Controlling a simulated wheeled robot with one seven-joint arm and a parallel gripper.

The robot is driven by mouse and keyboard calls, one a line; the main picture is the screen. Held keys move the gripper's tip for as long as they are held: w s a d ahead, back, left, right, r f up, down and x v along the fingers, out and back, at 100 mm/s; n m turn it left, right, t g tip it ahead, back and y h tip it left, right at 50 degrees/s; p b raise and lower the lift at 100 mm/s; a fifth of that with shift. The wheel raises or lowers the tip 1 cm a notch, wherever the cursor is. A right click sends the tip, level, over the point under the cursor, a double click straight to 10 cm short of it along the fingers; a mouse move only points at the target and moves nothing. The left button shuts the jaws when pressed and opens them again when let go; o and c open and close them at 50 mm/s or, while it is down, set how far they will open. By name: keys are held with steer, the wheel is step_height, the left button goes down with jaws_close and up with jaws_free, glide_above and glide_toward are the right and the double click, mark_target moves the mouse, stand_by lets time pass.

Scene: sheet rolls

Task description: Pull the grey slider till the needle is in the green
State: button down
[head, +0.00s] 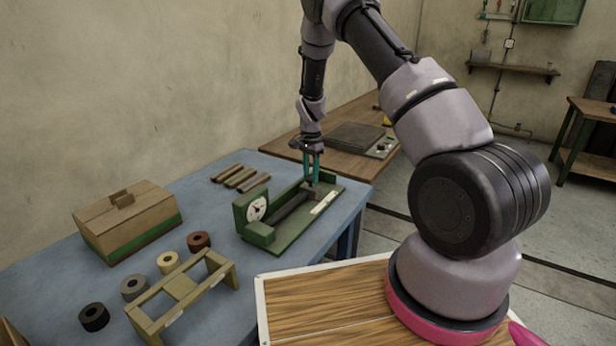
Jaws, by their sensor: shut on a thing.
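A green gauge device (283,242) lies on the blue table, with a round white dial (257,209) upright at its left end. The dial's dark needle is too small to read against any green zone. A dark bar runs along the device from the dial side to the grey slider (309,191) near the right end. My gripper (313,180), with teal fingers, points down from above and is shut on the slider. The fingers partly hide the slider.
The blue table (60,255) also holds a cardboard box (128,218), several rolls (168,263), a tan wooden rack (180,286) and some rods (240,178). A wooden bench (350,113) with a dark slab stands behind.

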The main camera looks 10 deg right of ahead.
steer(key=shift+w+d, duration=0.9)
steer(key=shift+w, duration=0.05)
steer(key=shift+c, duration=2.3)
jaws_free()
steer(key=shift+r, duration=0.15)
step_height(320, 180, up, 11)
steer(key=shift+f, duration=0.2)
steer(key=shift+r, duration=0.1)
